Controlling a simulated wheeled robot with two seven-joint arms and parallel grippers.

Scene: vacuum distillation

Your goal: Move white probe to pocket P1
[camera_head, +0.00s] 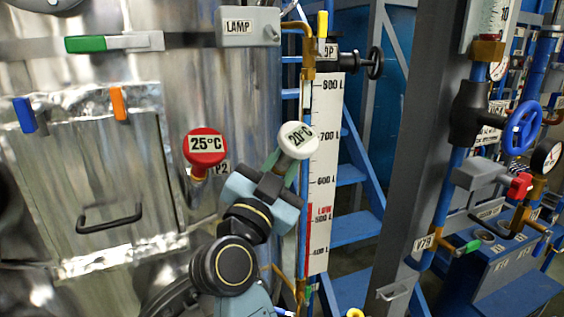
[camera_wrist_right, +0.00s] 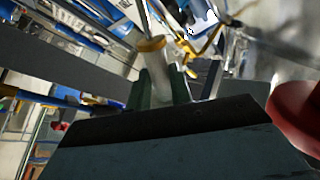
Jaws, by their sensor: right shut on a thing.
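The white probe (camera_head: 297,140), its round head marked "20°C", is held up in my right gripper (camera_head: 281,170), which is shut on it just below the head. In the right wrist view the probe (camera_wrist_right: 154,62) stands between the two green fingers (camera_wrist_right: 164,88). A red probe (camera_head: 206,147) marked "25°C" sits in the tank wall at a pocket labelled P2, left of my right gripper. Its red head also shows at the right edge of the right wrist view (camera_wrist_right: 297,115). I cannot make out pocket P1; my right arm covers part of the wall. My left gripper is out of view.
The metal tank (camera_head: 240,90) fills the left, with a hatch handle (camera_head: 109,219) and a LAMP box (camera_head: 249,27). A level scale (camera_head: 325,170) stands just right of the held probe. Blue stairs (camera_head: 352,229) and a grey column (camera_head: 431,120) are further right.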

